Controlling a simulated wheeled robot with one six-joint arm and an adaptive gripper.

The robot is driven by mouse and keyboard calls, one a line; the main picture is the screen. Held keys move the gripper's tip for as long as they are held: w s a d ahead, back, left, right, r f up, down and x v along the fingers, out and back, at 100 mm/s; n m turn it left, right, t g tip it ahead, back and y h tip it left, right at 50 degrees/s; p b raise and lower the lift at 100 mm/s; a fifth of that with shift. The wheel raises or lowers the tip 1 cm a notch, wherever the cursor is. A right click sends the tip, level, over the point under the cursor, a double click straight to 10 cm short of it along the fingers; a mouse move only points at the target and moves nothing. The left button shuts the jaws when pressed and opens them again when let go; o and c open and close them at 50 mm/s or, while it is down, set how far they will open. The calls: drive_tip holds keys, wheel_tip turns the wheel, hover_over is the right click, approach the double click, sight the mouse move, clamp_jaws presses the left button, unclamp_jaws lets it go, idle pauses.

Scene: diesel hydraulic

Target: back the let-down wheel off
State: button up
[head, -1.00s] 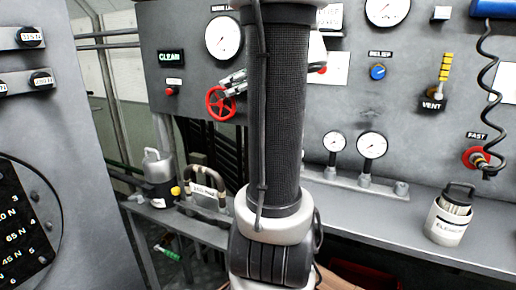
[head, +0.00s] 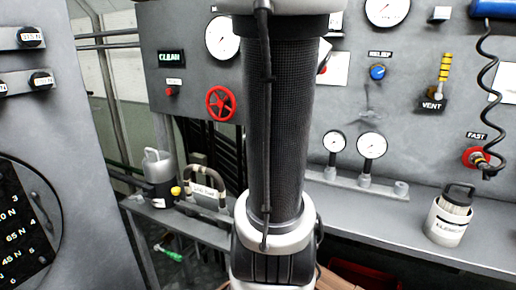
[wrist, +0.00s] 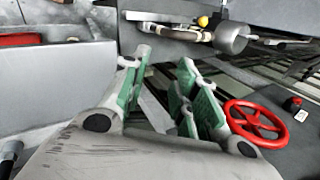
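A red spoked handwheel (head: 220,103), which I take for the let-down wheel, stands on the grey panel left of my arm in the head view. It also shows in the wrist view (wrist: 255,123), just right of my gripper. My gripper (wrist: 165,68) has green-lined fingers that stand apart with nothing between them. The fingers are beside the wheel, not around it; I cannot tell how deep the gap is. In the head view my gripper is hidden. I can read no label for the wheel.
A blue relief knob (head: 377,72), yellow-handled vent valve (head: 441,82) and small gauges (head: 372,146) are right of my arm. A red button (head: 171,91) is left of the wheel. A canister (head: 158,172) and a labelled pot (head: 450,216) stand on the grey ledge.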

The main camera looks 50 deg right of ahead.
drive_tip(key=shift+s+a+f+n+g+h, duration=0.25)
drive_tip(key=shift+s+a+n+g, duration=0.25)
drive_tip(key=shift+n, duration=0.75)
drive_tip(key=shift+s+a+f+n+g+h, duration=0.25)
drive_tip(key=shift+s+a+n, duration=0.35)
drive_tip(key=shift+n, duration=0.6)
drive_tip(key=shift+s+a+f+n+g+h, duration=0.25)
drive_tip(key=shift+s+a+n+g, duration=0.35)
drive_tip(key=shift+n, duration=0.65)
drive_tip(key=shift+w+a, duration=0.1)
drive_tip(key=shift+w, duration=0.1)
drive_tip(key=w+a+r+n+t, duration=0.1)
drive_tip(key=a+n, duration=0.8)
drive_tip(key=shift+a+r, duration=0.2)
drive_tip(key=shift+a, duration=0.05)
